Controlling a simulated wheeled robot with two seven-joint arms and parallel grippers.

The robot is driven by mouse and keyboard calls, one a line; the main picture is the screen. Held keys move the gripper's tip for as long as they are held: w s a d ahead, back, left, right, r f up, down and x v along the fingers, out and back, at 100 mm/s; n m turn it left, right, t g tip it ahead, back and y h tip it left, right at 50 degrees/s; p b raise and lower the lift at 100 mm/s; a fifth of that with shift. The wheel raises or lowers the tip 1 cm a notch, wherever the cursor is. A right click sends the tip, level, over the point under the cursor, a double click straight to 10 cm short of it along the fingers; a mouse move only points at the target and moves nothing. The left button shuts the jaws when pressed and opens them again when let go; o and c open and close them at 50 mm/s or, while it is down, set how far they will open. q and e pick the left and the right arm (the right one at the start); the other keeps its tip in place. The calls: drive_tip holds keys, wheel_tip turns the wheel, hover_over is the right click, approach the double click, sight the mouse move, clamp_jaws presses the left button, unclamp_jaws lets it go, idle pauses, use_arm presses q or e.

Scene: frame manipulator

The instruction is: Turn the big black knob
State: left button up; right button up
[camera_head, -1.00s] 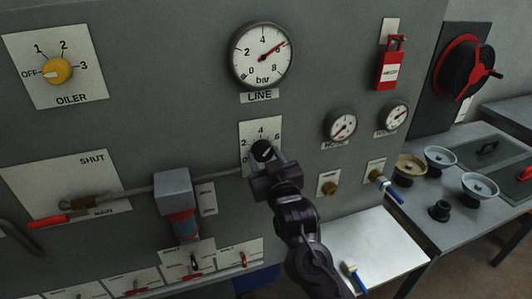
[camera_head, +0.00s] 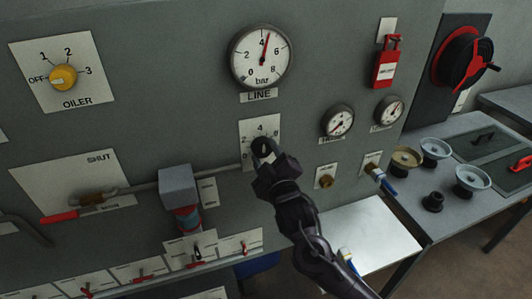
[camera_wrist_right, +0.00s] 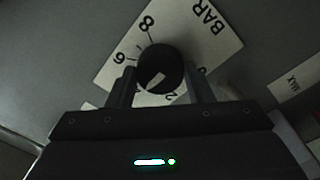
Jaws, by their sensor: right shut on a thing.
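The big black knob (camera_head: 261,146) sits on a white scale plate (camera_head: 250,130) under the LINE gauge (camera_head: 262,57). My right gripper (camera_head: 266,158) is shut on the knob, its fingers either side of it. In the right wrist view the knob (camera_wrist_right: 160,66) shows between the two fingers of my right gripper (camera_wrist_right: 160,90), with a white mark toward its lower edge. The exact scale number at the mark is hard to tell. The LINE gauge needle points up, a little past 4. My left gripper is not in view.
A red padlock (camera_head: 386,68) and two small gauges are right of the knob. A grey box (camera_head: 178,186) and a red-handled lever (camera_head: 60,217) are at lower left. A yellow OILER knob (camera_head: 63,78) is upper left. Small cups stand on the side table (camera_head: 460,215).

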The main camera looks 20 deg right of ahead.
idle(0.4)
drive_tip(key=o, duration=1)
drive_tip(key=s+b, duration=0.3)
drive_tip(key=s, duration=0.4)
drive_tip(key=shift+s+f, duration=0.15)
drive_tip(key=shift+s, duration=0.25)
